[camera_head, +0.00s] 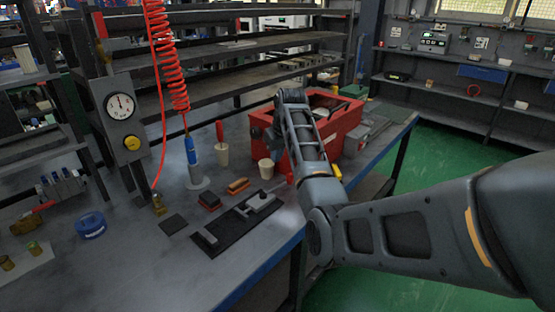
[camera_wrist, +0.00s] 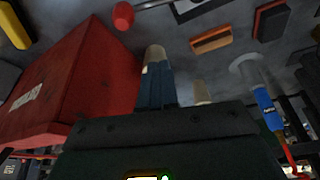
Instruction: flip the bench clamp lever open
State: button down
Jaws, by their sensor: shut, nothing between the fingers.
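The bench clamp is a grey metal body on a black base plate (camera_head: 210,240) near the front edge of the bench in the head view. Its lever (camera_head: 262,201) lies low along the clamp, with its right end close to my arm. In the head view my arm hides most of the gripper.
A red toolbox (camera_head: 340,122) stands close to my gripper and also fills the left of the wrist view (camera_wrist: 75,80).

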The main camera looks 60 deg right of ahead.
jog(key=x, duration=0.7)
jog(key=shift+w+d+f, duration=0.1)
jog(key=shift+f, duration=0.25)
jog(key=shift+s+a+f+p, duration=0.15)
jog(key=shift+s+a+p, duration=0.25)
jog(key=shift+s, duration=0.15)
jog(key=shift+s+a+f+p, duration=0.1)
jog(key=shift+s+a+p, duration=0.15)
jog(key=shift+s+p, duration=0.25)
jog(key=shift+s+a+f+p, duration=0.15)
jog(key=shift+s+a+p, duration=0.2)
jog(key=shift+s, duration=0.25)
